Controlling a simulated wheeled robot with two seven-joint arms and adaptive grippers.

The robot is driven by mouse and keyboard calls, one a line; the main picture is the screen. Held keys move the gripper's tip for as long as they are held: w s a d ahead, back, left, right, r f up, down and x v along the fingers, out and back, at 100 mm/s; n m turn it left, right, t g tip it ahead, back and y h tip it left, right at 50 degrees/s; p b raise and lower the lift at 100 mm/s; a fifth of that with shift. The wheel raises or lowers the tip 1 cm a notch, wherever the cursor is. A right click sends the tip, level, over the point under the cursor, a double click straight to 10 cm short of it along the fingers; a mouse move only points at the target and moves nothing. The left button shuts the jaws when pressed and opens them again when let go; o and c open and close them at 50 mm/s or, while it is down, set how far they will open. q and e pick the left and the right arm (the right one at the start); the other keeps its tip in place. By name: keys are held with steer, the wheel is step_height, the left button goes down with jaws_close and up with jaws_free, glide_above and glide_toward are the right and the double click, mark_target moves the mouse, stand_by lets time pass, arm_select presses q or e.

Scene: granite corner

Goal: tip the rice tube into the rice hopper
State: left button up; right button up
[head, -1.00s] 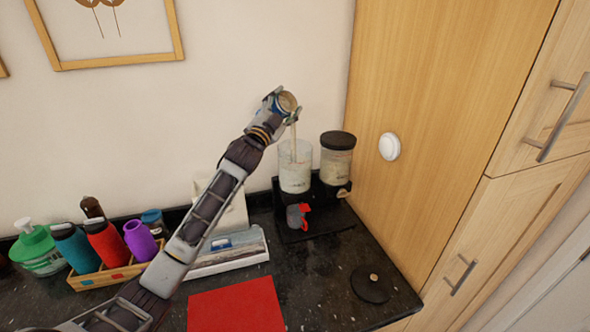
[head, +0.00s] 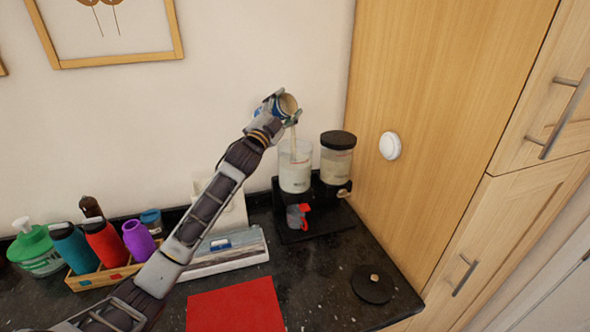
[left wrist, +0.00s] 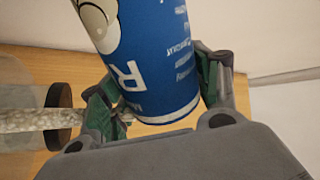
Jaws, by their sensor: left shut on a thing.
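My left gripper (head: 284,110) is shut on the blue rice tube (head: 287,103), high above the counter. The tube is tilted, with its open mouth toward the right and the front. A thin pale stream of rice (head: 293,138) falls from it into the open clear rice hopper (head: 295,178) on the left of a black stand. Pale rice shows inside this hopper. In the left wrist view the blue tube (left wrist: 150,60) sits between the green-padded fingers (left wrist: 160,105), and the rice stream (left wrist: 30,120) shows at the left. My right gripper is out of view.
A second hopper with a dark lid (head: 338,140) stands just right of the open one. A red and grey cup (head: 298,216) is on the stand. A round black lid (head: 373,284) lies on the counter. Bottles in a wooden crate (head: 103,277) and a red mat (head: 236,306) are left.

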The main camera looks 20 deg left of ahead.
arm_select(q)
steer(key=shift+f+m, duration=0.1)
steer(key=shift+m, duration=0.2)
stand_by(0.4)
steer(key=shift+f+m+b, duration=0.2)
steer(key=shift+m+b, duration=0.1)
steer(key=shift+b, duration=0.05)
steer(key=shift+s+d+f+m+h+b, duration=0.1)
steer(key=shift+d+f+m+h+b, duration=0.1)
steer(key=shift+f+m+h+b, duration=0.65)
steer(key=shift+s+d+f+m+h+b, duration=0.15)
steer(key=shift+f+m+h+b, duration=0.3)
steer(key=shift+m, duration=0.8)
stand_by(1.3)
steer(key=shift+w+f+m+h, duration=0.1)
steer(key=shift+f+m+h, duration=0.2)
stand_by(0.5)
steer(key=shift+w+a+r+n+y+p, duration=0.1)
steer(key=shift+r+n+y+p, duration=0.5)
steer(key=shift+r+n+p, duration=0.4)
steer(key=shift+a+r+n+y+p, duration=0.1)
steer(key=shift+r+n+y+p, duration=0.5)
steer(key=shift+r+n+p, duration=0.45)
steer(key=shift+f, duration=0.1)
